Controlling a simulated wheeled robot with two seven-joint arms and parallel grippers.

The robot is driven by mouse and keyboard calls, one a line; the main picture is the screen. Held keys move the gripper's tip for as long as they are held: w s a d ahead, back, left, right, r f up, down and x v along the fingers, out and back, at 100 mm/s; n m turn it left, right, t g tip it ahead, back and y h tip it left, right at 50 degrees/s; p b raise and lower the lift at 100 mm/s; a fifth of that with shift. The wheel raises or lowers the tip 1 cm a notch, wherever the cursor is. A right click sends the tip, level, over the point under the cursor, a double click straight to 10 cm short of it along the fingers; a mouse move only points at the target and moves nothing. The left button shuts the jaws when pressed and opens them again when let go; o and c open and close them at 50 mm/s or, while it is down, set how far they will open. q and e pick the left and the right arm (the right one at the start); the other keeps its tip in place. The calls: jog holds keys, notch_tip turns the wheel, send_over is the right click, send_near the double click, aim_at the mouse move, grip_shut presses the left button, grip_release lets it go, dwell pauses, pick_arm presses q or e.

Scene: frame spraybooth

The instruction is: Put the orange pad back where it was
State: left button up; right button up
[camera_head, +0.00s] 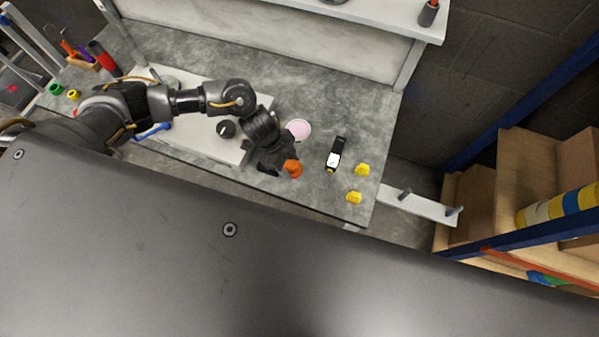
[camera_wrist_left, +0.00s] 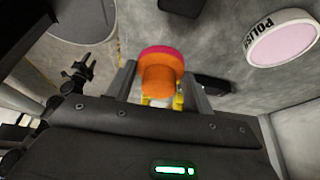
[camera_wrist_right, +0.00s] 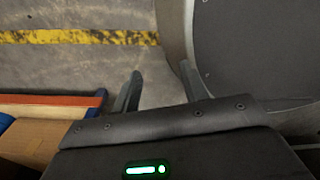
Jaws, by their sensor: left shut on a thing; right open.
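The orange pad (camera_wrist_left: 161,76) is orange with a pink-red face on its far side. It also shows in the head view (camera_head: 292,168) at the tip of my left arm. My left gripper (camera_wrist_left: 160,90) is shut on the orange pad, over the front part of the grey bench (camera_head: 330,115). I cannot tell whether the pad touches the bench. My right gripper (camera_wrist_right: 160,92) is open and empty in the right wrist view, above the floor. It does not show in the head view.
A pale pink round pad (camera_head: 299,129) marked POLISH lies behind my left gripper; it also shows in the left wrist view (camera_wrist_left: 283,40). A black-and-white device (camera_head: 335,157) and two yellow pieces (camera_head: 362,170) (camera_head: 354,197) are to the right. A shelf rack (camera_head: 535,215) stands far right.

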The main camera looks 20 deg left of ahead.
aim_at(298, 169)
pick_arm(q)
jog(key=shift+w+d+f, duration=0.1)
jog(key=shift+d+f, duration=0.85)
jog(key=shift+f, duration=0.25)
jog(key=shift+d+f, duration=0.2)
jog(key=shift+f, duration=0.05)
jog(key=shift+d, duration=0.1)
jog(key=f, duration=0.3)
jog(key=shift+w+d+f+b, duration=0.1)
jog(key=shift+d+b, duration=0.15)
jog(key=shift+b, duration=0.1)
jog(key=shift+f, duration=0.25)
jog(key=o, duration=0.6)
jog(key=shift+c, duration=0.2)
jog(key=o, duration=0.3)
jog(key=shift+a+r, duration=0.2)
jog(key=shift+r, duration=0.15)
jog(key=p+v, duration=0.1)
jog(key=v, duration=1)
jog(key=shift+r, duration=0.15)
pick_arm(e)
jog(key=shift+d+r, duration=0.2)
jog(key=shift+r, duration=0.05)
pick_arm(q)
jog(key=shift+d, duration=0.1)
